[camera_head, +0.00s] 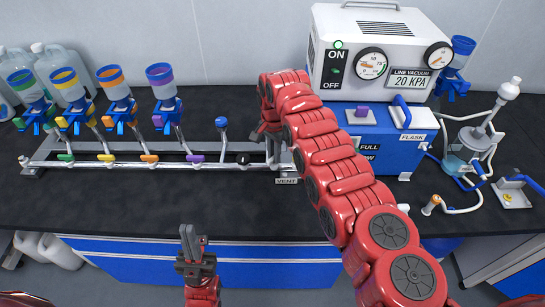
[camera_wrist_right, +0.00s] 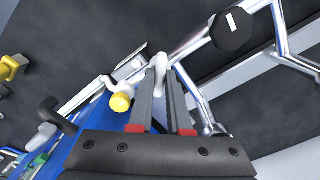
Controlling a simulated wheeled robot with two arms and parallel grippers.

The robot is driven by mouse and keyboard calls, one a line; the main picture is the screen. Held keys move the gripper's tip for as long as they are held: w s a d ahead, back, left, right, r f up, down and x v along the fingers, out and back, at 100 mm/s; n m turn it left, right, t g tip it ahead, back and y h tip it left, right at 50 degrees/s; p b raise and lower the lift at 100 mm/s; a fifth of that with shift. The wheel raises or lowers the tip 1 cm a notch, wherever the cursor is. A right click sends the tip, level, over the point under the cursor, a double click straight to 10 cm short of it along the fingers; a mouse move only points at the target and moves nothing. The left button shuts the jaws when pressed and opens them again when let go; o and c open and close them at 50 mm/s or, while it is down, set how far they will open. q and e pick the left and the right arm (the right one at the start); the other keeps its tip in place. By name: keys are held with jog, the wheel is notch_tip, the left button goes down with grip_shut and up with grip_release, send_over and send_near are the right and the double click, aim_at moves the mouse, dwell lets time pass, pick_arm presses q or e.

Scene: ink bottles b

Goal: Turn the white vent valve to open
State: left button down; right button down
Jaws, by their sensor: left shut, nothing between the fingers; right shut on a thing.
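The white vent valve (camera_wrist_right: 157,62) shows in the right wrist view between the tips of my right gripper (camera_wrist_right: 160,75), which is shut on its handle. In the head view my red right arm hides the valve; the VENT label (camera_head: 286,181) shows at the right end of the metal manifold rail (camera_head: 130,165). My left gripper (camera_head: 191,242) is shut and empty, in front of the bench's front edge, apart from the manifold.
The white vacuum pump (camera_head: 345,35) reads LINE VACUUM 20 KPA. A black knob (camera_head: 243,158) sits on the rail; it also shows in the right wrist view (camera_wrist_right: 234,28). The bench front (camera_head: 130,205) is clear.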

jog(key=n+b, duration=0.1)
jog(key=n, duration=0.1)
jog(key=shift+f+n+b, duration=0.15)
jog(key=shift+n+b, duration=0.15)
jog(key=shift+n, duration=0.7)
jog(key=shift+b, duration=0.35)
jog(key=shift+n+b, duration=0.55)
jog(key=shift+n, duration=0.15)
jog(key=n+b, duration=0.1)
jog(key=n, duration=0.1)
jog(key=shift+n, duration=0.4)
jog(key=c, duration=0.7)
grip_release()
jog(key=shift+r, duration=0.2)
